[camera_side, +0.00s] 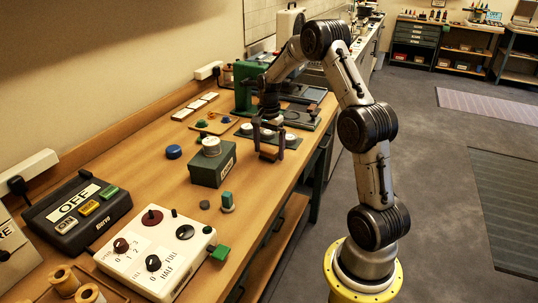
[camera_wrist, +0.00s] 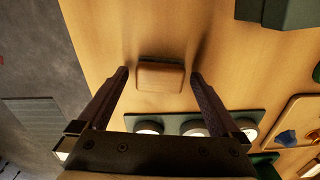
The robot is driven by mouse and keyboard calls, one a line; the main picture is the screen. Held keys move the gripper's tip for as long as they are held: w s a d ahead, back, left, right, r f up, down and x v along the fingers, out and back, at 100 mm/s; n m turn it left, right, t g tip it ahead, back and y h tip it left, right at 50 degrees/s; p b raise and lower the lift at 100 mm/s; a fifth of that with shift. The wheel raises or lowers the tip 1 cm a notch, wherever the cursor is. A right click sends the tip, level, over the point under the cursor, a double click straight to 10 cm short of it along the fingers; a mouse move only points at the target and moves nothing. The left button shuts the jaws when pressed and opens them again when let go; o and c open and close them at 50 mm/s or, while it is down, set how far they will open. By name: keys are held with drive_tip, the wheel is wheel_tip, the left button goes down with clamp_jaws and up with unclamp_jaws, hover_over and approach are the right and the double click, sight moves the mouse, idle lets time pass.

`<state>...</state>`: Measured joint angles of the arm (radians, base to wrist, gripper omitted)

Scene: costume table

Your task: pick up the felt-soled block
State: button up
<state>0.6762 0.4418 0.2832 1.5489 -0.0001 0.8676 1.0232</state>
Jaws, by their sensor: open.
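A small wooden block (camera_wrist: 160,76) lies on the wooden table, centred between the fingers in the wrist view. It also shows low between the fingers in the side view (camera_side: 268,154). My gripper (camera_wrist: 160,80) is open, with one finger on each side of the block and a visible gap on both sides. In the side view my gripper (camera_side: 269,150) points down over the table near its front edge. Its exact height above the table is hard to tell.
A dark tray (camera_side: 292,140) with several white discs lies just behind the block. A green box (camera_side: 210,166) with a white roll on top stands to the left. A small teal-topped piece (camera_side: 227,201) stands nearer the camera. The table's front edge is close on the right.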

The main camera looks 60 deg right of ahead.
drive_tip(key=shift+c, duration=0.2)
drive_tip(key=c, duration=1.3)
drive_tip(key=shift+r, duration=0.2)
